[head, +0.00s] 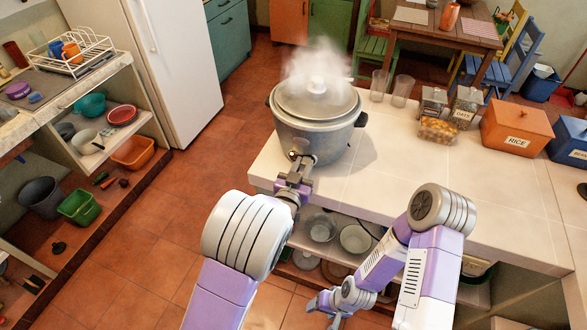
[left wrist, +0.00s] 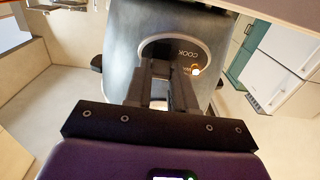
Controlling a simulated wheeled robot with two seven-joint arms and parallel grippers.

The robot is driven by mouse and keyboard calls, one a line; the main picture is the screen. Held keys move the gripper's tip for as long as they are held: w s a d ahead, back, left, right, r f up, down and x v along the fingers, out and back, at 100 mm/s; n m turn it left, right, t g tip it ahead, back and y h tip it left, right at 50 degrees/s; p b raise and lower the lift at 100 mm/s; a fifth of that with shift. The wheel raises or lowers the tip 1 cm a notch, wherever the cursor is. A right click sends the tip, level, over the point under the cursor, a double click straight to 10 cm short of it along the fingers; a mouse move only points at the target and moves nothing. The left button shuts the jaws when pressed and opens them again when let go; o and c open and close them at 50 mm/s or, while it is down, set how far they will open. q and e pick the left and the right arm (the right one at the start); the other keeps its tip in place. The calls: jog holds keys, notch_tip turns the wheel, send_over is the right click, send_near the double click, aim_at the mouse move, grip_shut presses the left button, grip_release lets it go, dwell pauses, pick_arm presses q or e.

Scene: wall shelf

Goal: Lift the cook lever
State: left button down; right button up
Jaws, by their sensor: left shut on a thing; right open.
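A grey rice cooker (head: 318,130) with a lid stands on the white tiled counter, with steam rising from its top. My left gripper (head: 299,160) is at the lower front of the cooker. In the left wrist view its fingers (left wrist: 157,70) are close together over the panel, shut on the cook lever. The fingers hide the lever itself. My right gripper (head: 326,304) is open and empty, low in front of the counter's lower shelf.
Two clear glasses (head: 402,91), glass jars, a basket of round brown items (head: 437,130) and an orange RICE box (head: 516,128) stand right of the cooker. Bowls (head: 355,239) sit on the shelf below. The counter (head: 400,185) in front of them is bare.

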pick_arm(q)
jog(key=shift+d+r, duration=0.1)
jog(key=shift+r, duration=0.05)
jog(key=c, duration=0.9)
grip_release()
jog(key=shift+v, duration=3.8)
